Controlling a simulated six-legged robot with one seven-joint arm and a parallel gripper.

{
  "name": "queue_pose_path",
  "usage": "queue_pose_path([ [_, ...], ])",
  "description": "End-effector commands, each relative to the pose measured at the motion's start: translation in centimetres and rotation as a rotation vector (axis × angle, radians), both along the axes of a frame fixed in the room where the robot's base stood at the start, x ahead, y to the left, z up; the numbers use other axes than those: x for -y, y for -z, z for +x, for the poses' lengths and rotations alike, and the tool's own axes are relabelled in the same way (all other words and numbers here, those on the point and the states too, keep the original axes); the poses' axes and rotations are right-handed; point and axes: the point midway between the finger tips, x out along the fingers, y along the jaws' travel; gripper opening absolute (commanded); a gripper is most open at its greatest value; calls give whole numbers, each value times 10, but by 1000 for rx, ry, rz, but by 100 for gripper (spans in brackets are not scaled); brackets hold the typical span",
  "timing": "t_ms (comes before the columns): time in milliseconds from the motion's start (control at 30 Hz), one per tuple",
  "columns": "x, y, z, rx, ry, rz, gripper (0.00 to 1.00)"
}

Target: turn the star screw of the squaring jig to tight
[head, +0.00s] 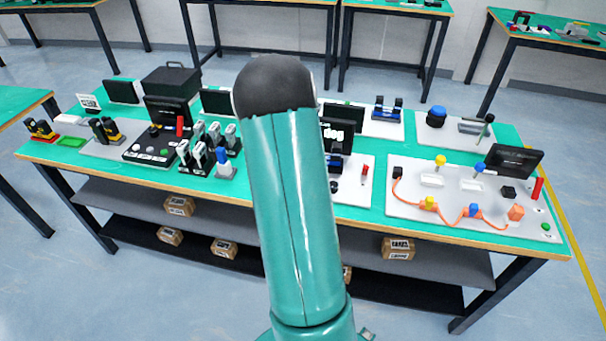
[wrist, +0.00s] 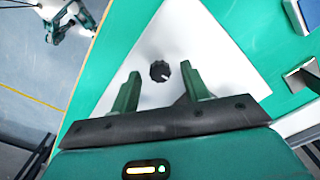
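In the wrist view, a black lobed star screw (wrist: 159,71) with a small white mark stands on a pale plate (wrist: 185,35), apparently the squaring jig. My gripper (wrist: 160,76) is open, its two dark green fingers apart on either side of the screw in the picture. A gap shows between the screw and each finger. I cannot tell how far the fingertips are above the screw. In the head view my teal arm covers the middle of the bench, and neither the gripper nor the screw can be made out there.
The green bench top (head: 55,155) is crowded. Left of my arm are switches (head: 200,150) and a control box (head: 150,150). Right of it are a small black screen (head: 338,137) and a white board (head: 400,200) with an orange cable. In the wrist view, metal-edged parts (wrist: 300,78) lie at the right.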

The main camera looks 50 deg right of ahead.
Motion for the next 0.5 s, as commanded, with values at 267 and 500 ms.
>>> queue_pose_path([
  [267,0,-3,0,2,0,-1,46],
  [500,1,-39,1,5,-2,-4,46],
])
